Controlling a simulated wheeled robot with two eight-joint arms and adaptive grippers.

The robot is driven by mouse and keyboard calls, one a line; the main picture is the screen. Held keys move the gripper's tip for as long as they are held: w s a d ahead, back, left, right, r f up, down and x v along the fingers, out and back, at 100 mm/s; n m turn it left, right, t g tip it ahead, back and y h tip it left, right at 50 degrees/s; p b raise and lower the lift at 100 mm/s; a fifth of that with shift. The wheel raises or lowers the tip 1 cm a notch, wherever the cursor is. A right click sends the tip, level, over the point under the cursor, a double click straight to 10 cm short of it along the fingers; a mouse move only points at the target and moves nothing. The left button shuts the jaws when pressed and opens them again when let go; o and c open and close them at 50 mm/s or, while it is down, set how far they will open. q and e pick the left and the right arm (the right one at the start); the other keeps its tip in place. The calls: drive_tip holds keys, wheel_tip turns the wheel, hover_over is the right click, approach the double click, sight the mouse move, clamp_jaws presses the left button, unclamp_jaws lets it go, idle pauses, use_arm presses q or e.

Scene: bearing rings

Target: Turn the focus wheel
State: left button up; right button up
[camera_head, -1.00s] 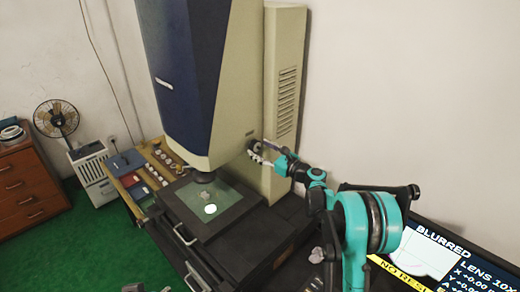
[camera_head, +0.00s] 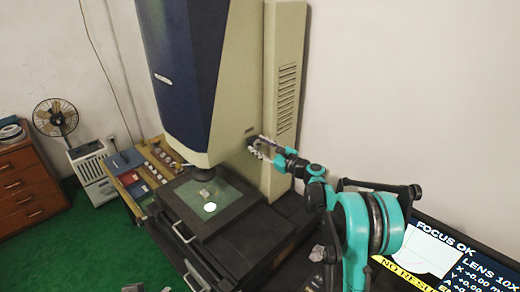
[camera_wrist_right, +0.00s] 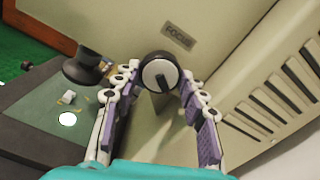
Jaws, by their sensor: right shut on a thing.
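The focus wheel (camera_wrist_right: 160,72) is a dark knob with a pale face and a line across it. It sticks out of the beige side of the tall measuring machine (camera_head: 190,75), below a FOCUS label (camera_wrist_right: 178,37). My right gripper (camera_head: 258,146) is at the wheel, with one finger on each side in the wrist view, shut on it. In the head view the fingers mostly hide the wheel. The screen (camera_head: 440,255) at lower right reads FOCUS OK and LENS 10X.
A small grey part (camera_head: 204,192) and a bright light spot lie on the glass stage (camera_head: 228,207) under the lens (camera_wrist_right: 84,66). A tray (camera_head: 130,183) of small parts is left of it. A wall stands close behind the machine.

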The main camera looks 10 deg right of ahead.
drive_tip(key=o, duration=1.2)
drive_tip(key=shift+c, duration=0.2)
drive_tip(key=v, duration=1.2)
